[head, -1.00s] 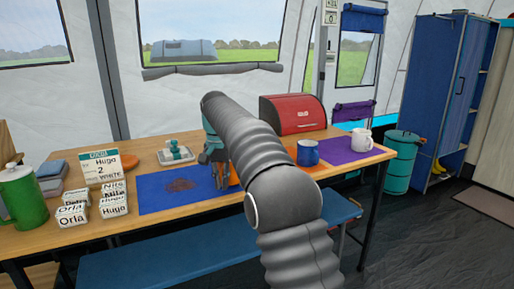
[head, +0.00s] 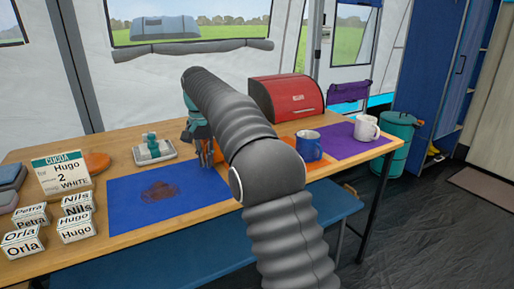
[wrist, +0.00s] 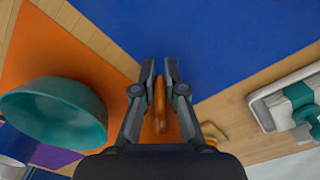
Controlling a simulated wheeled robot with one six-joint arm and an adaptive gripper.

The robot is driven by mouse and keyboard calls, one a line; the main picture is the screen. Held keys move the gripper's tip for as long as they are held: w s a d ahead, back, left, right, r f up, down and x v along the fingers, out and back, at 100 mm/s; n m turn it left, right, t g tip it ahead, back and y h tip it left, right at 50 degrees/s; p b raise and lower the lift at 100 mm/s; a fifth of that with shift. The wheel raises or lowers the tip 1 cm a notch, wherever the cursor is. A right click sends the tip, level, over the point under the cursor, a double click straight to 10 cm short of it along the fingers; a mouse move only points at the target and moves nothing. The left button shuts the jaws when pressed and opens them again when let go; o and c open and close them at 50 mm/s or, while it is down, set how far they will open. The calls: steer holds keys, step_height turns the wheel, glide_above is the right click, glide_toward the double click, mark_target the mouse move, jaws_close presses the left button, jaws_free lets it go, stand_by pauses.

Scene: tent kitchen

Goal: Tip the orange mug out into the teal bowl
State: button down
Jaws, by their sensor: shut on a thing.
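In the wrist view my gripper (wrist: 160,68) is shut on a thin upright orange part of the orange mug (wrist: 160,108). A curved orange loop, which looks like its handle, shows to the right of the fingers. The rest of the mug is hidden behind my gripper body. The teal bowl (wrist: 55,112) stands on an orange mat to the left of the fingers, apart from them.
The blue mat (head: 125,205) bears a brown stain. A tray with a teal-handled item (head: 152,150) lies behind it. Blue (head: 308,146) and white (head: 366,128) mugs stand right, near a red bread bin (head: 287,98). Name blocks (head: 75,228) and a cocoa sign (head: 62,173) stand left.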

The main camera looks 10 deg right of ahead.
steer(key=shift+s+d+r, duration=0.1)
steer(key=shift+d, duration=0.05)
steer(key=shift+s+d+r+t+y, duration=0.25)
steer(key=shift+d+t+y, duration=0.2)
steer(key=shift+y, duration=0.35)
steer(key=r+y, duration=0.1)
steer(key=d+r+t+y, duration=0.1)
steer(key=r, duration=0.1)
steer(key=shift+s+d+r, duration=0.1)
steer(key=shift+s+r, duration=0.1)
steer(key=shift+r, duration=0.1)
steer(key=t+y+b, duration=0.1)
steer(key=y+b, duration=0.1)
steer(key=d+t+y+b, duration=0.1)
steer(key=y+b, duration=0.2)
steer(key=s+d+r+t+y+b, duration=0.1)
steer(key=y+b, duration=0.1)
steer(key=y, duration=0.1)
steer(key=shift+d, duration=0.2)
steer(key=shift+r+y+b, duration=0.4)
steer(key=shift+r+b, duration=0.05)
steer(key=shift+b, duration=0.5)
